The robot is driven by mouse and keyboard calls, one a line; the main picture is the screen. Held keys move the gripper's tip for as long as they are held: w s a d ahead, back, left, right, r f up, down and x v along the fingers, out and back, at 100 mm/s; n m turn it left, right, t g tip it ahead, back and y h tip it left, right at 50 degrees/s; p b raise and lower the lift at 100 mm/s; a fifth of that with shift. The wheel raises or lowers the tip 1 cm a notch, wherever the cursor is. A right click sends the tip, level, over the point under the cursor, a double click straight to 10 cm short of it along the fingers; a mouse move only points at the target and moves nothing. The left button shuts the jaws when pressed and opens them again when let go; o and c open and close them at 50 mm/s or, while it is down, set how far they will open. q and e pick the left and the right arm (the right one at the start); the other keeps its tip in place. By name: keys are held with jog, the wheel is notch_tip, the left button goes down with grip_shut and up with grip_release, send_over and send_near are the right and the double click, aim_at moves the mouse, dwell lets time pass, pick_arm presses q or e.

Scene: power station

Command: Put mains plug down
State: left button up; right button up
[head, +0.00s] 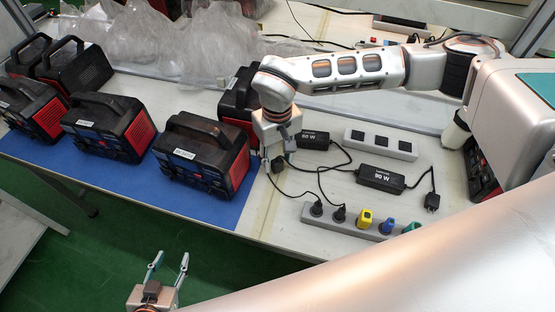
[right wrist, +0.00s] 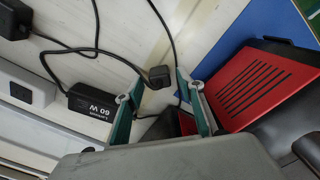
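A black mains plug (head: 277,165) is at the fingertips of my right gripper (head: 278,158), over the white table (head: 285,222). In the right wrist view the plug (right wrist: 160,76) sits between the two teal fingertips, with a small gap visible on each side. The right gripper (right wrist: 160,85) looks open around it. A cable runs from the plug. I cannot tell whether the plug rests on the table. My left gripper (head: 168,268) is open and empty, low at the front over the green floor.
Several black-and-red power stations (head: 110,125) stand at left, some on a blue mat (head: 120,182). A 60 W adapter (head: 309,140), a 90 W adapter (head: 380,179), a loose plug (head: 432,201), a grey socket block (head: 381,144) and a power strip with plugs (head: 352,222) lie to the right.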

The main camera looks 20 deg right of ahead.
aim_at(277, 162)
notch_tip(277, 162, up, 11)
dwell(0.3)
jog(key=shift+r, duration=0.1)
jog(key=shift+s, duration=0.1)
dwell(0.3)
